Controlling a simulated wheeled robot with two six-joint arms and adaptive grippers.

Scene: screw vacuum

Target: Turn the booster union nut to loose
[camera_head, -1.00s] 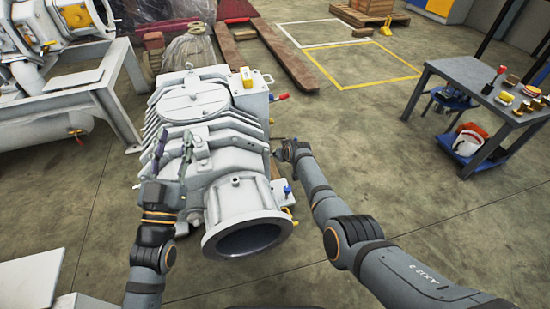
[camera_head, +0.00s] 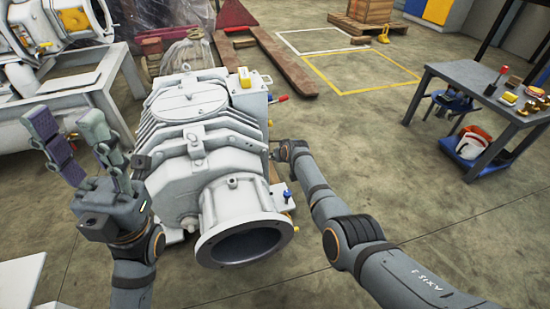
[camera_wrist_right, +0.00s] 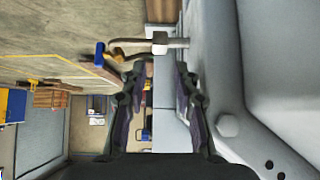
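The grey pump body (camera_head: 190,140) stands in the middle of the head view, its round flange (camera_head: 245,243) facing me. In the right wrist view a small metal fitting with a hex nut (camera_wrist_right: 160,42) sits on a short pipe just beyond the fingertips; I cannot tell for certain that it is the booster union nut. My right gripper (camera_wrist_right: 161,72) is open, with an empty gap between its fingers. In the head view its arm reaches the pump's right side and its fingers are hidden. My left gripper (camera_head: 72,135) is open and empty, left of the pump.
A blue-handled valve (camera_head: 287,192) and a red lever (camera_head: 279,98) stick out on the pump's right side. A workbench (camera_head: 470,78) with small parts stands at right. White machinery (camera_head: 60,80) on a frame fills the upper left. The floor between pump and bench is clear.

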